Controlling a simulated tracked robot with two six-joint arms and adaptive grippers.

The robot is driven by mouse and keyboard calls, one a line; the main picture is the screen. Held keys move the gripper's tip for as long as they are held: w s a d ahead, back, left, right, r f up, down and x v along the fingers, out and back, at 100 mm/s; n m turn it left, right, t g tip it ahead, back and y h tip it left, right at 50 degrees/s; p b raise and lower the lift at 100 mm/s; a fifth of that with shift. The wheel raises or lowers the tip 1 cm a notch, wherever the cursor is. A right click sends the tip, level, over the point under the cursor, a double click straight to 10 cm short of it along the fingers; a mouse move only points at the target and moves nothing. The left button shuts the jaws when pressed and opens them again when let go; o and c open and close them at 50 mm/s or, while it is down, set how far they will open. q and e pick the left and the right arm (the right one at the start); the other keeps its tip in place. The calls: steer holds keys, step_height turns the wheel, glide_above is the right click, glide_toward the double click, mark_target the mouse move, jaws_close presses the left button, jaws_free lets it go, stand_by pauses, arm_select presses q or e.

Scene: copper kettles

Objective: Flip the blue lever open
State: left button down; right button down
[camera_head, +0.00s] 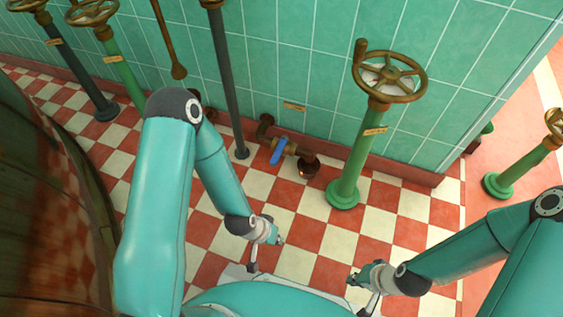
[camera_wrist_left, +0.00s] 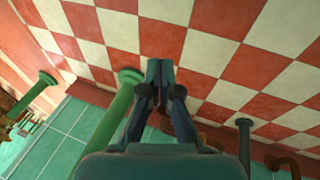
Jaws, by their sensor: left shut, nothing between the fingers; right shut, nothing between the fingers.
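The blue lever (camera_head: 279,150) sits on a brass pipe valve (camera_head: 291,146) low on the tiled wall, slanting down to the left, just above the floor. My left gripper (camera_head: 280,241) is shut and empty, in front of the valve and apart from it, lower in the head view. In the left wrist view its closed fingers (camera_wrist_left: 160,70) show against the checkered floor, and the blue lever cannot be made out there. My right gripper (camera_head: 352,278) is shut and empty, low at the right of centre, well away from the lever.
A green pillar with a brass handwheel (camera_head: 389,77) stands right of the valve. A dark pipe (camera_head: 229,85) stands left of it. A dark open pipe end (camera_head: 308,167) is beside the valve. A large copper vessel (camera_head: 45,190) fills the left edge. The checkered floor between is clear.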

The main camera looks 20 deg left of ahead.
arm_select(q)
steer(key=w+f+m+t+y+p, duration=0.2)
steer(key=w+m+t+y, duration=0.1)
steer(key=w+m+t, duration=0.4)
steer(key=w+a+f+m+t+y+p, duration=0.1)
steer(key=w+f+m+t+y+p, duration=0.1)
steer(key=w+m+t, duration=0.6)
steer(key=w+f+m+y, duration=0.1)
steer(key=w+y, duration=0.1)
steer(key=w, duration=0.2)
steer(key=shift+w+a+f, duration=0.15)
steer(key=shift+w+f, duration=0.05)
steer(key=shift+w, duration=0.1)
steer(key=shift+w, duration=0.1)
steer(key=b, duration=0.4)
glide_toward(279, 150)
steer(key=w+d+f, duration=0.1)
steer(key=w+d, duration=0.4)
steer(key=shift+w+a+b, duration=0.1)
steer(key=shift+a+b, duration=0.2)
steer(key=shift+a, duration=1.6)
